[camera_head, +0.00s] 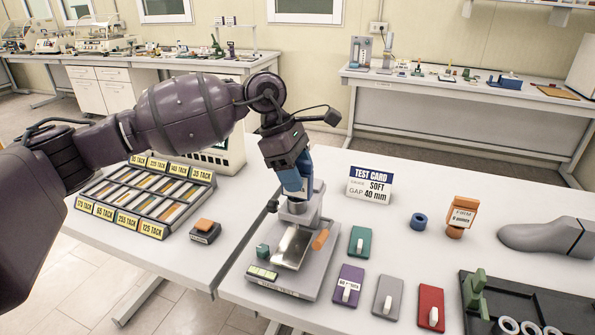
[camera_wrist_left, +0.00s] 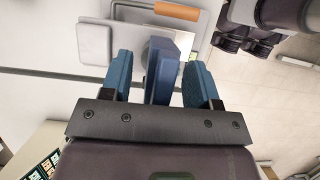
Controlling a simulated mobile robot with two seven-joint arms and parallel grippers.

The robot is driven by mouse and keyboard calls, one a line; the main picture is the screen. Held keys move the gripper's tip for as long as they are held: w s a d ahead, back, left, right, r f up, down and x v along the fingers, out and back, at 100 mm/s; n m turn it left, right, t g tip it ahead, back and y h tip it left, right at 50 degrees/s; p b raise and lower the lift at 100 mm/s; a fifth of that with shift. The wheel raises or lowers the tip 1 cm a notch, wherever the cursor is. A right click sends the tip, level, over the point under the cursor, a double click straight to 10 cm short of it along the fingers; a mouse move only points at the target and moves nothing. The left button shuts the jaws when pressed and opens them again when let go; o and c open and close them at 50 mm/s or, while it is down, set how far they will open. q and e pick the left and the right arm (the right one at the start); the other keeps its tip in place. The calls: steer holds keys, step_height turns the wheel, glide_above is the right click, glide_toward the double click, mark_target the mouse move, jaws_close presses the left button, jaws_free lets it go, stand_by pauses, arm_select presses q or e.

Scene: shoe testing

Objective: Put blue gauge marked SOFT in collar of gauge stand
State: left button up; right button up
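The gauge stand (camera_head: 276,276) is a grey base with an upright and a round collar (camera_head: 299,207) on top. My left gripper (camera_head: 296,183) points down right above the collar. In the left wrist view its blue fingers (camera_wrist_left: 160,80) are spread, with the blue gauge (camera_wrist_left: 161,68) between them. A gap shows between the gauge and the left-hand finger; the gauge is close to the right-hand finger. In the head view the fingers mostly hide the gauge, and I cannot tell how deep it sits in the collar. My right gripper does not show.
A test card (camera_head: 369,186) reads SOFT, gap 40 mm. An empty blue ring (camera_head: 418,221) and an orange gauge marked FIRM (camera_head: 461,214) stand to the right. Coloured switch plates (camera_head: 388,296), a shoe last (camera_head: 545,236) and a dark tray (camera_head: 567,313) lie nearby. A tack rack (camera_head: 147,197) stands left.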

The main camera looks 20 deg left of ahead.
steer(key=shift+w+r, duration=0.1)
arm_select(q)
steer(key=v, duration=1)
steer(key=shift+r, duration=0.4)
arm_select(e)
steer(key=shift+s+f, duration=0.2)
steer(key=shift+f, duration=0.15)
arm_select(q)
steer(key=shift+a, duration=0.15)
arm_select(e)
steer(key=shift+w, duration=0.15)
